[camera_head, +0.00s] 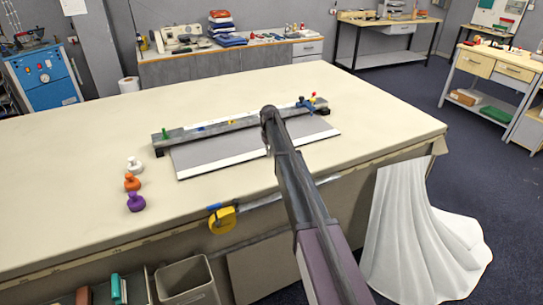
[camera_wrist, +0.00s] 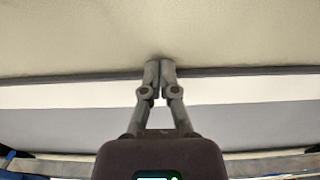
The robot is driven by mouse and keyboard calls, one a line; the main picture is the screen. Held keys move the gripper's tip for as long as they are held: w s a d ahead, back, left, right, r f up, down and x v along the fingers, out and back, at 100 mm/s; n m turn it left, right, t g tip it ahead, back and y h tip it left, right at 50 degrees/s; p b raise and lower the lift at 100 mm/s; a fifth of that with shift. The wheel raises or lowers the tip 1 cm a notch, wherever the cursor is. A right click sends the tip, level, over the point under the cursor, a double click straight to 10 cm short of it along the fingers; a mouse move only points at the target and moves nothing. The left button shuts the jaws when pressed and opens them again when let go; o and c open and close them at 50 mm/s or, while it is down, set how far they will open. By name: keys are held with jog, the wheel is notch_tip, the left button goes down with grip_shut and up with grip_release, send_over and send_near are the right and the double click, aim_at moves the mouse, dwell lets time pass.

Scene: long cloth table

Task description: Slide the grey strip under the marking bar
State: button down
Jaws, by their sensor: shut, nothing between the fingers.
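The grey strip (camera_head: 208,151) lies flat on the cloth table, with a white band along its near edge; its grey part also fills the lower wrist view (camera_wrist: 60,125). The marking bar (camera_head: 185,134) runs along the strip's far side; whether the strip reaches beneath it I cannot tell. My gripper (camera_wrist: 160,66) is shut and empty. In the wrist view its fingertips are over the dark line beside the white band, next to bare cloth. Contact with the strip cannot be told.
White, orange and purple knobs (camera_head: 133,183) stand left of the strip. A green knob (camera_head: 165,133) and a blue clamp (camera_head: 305,104) sit at the bar's ends. A yellow tape measure (camera_head: 222,219) hangs at the front edge. The table (camera_head: 70,170) is clear at left.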

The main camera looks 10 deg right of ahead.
jog(key=shift+w+a, duration=0.25)
jog(key=shift+w, duration=0.55)
jog(key=shift+w+a, duration=0.3)
jog(key=shift+w, duration=0.55)
jog(key=shift+w+a, duration=0.25)
jog(key=shift+w, duration=0.55)
jog(key=shift+s+d+r+p, duration=0.1)
jog(key=shift+s+r+p, duration=0.1)
jog(key=shift+r+p, duration=0.8)
jog(key=shift+s+d+r+p, duration=0.1)
jog(key=shift+s+r+p, duration=0.1)
jog(key=shift+r+p, duration=0.85)
jog(key=shift+s+r+p, duration=0.2)
jog(key=shift+r+p, duration=0.8)
jog(key=shift+s, duration=0.1)
jog(key=s+d+m, duration=0.1)
jog(key=s+d, duration=0.1)
jog(key=s, duration=2)
jog(key=s+d+m, duration=0.2)
jog(key=s+d, duration=0.1)
jog(key=s, duration=2)
jog(key=shift+s+d+m, duration=0.3)
